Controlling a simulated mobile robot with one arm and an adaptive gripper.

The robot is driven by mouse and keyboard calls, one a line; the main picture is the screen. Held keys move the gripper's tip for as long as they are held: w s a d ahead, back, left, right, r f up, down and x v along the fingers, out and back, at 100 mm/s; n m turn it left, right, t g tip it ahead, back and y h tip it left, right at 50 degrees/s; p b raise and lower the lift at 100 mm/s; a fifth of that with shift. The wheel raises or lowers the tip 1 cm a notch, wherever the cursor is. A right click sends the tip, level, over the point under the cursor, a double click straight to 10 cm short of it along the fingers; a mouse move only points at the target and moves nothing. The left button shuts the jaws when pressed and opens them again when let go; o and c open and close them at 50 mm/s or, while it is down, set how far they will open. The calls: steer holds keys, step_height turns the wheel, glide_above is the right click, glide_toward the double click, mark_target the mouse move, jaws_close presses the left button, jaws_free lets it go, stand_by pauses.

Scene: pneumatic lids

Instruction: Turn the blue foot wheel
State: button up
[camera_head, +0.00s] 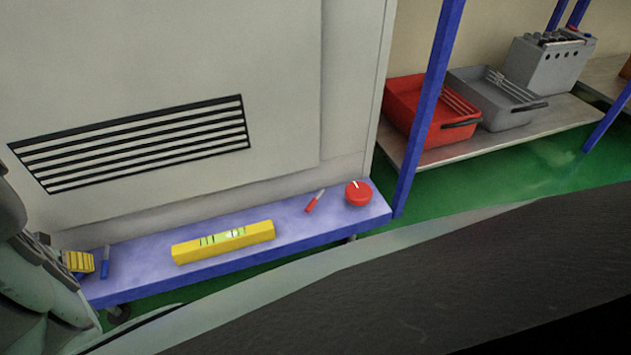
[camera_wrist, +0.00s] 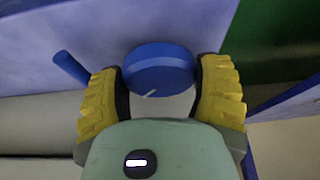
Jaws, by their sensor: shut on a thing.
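The blue foot wheel (camera_wrist: 160,68) is a round blue knob with a short white mark on its edge, seen in the wrist view. My gripper (camera_wrist: 160,78) has its yellow ribbed fingers on either side of the wheel, shut on it. In the head view my gripper (camera_head: 78,263) is at the left end of the blue ledge (camera_head: 300,222), and the wheel is mostly hidden behind the fingers. A blue handle (camera_wrist: 70,68) stands beside the wheel; it also shows in the head view (camera_head: 105,263).
A yellow spirit level (camera_head: 223,242) lies on the middle of the ledge. A red wheel (camera_head: 358,194) and a red handle (camera_head: 315,200) are at its right end. A cabinet wall with a vent (camera_head: 140,145) rises behind. Red (camera_head: 405,115) and grey (camera_head: 495,100) trays are on a shelf.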

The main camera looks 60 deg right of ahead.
steer(key=m+b, duration=0.2)
steer(key=m+g+h+b, duration=0.1)
steer(key=m+b, duration=0.1)
steer(key=shift+w+f+m, duration=0.2)
steer(key=shift+m, duration=0.2)
steer(key=m+g+h+b, duration=0.1)
steer(key=m+b, duration=0.2)
steer(key=b, duration=0.1)
steer(key=shift+m, duration=0.3)
steer(key=m+g+b, duration=0.1)
steer(key=m+b, duration=0.1)
steer(key=m, duration=0.1)
steer(key=shift+r+m+g, duration=0.2)
steer(key=shift+m+g, duration=0.1)
steer(key=shift+g, duration=0.1)
steer(key=shift+r+m+g, duration=0.1)
steer(key=shift+m+g, duration=0.5)
steer(key=shift+m, duration=1)
steer(key=o, duration=0.8)
steer(key=shift+d, duration=0.1)
steer(key=shift+c, duration=0.2)
steer(key=o, duration=0.4)
steer(key=shift+s+d, duration=0.1)
steer(key=shift+s, duration=0.1)
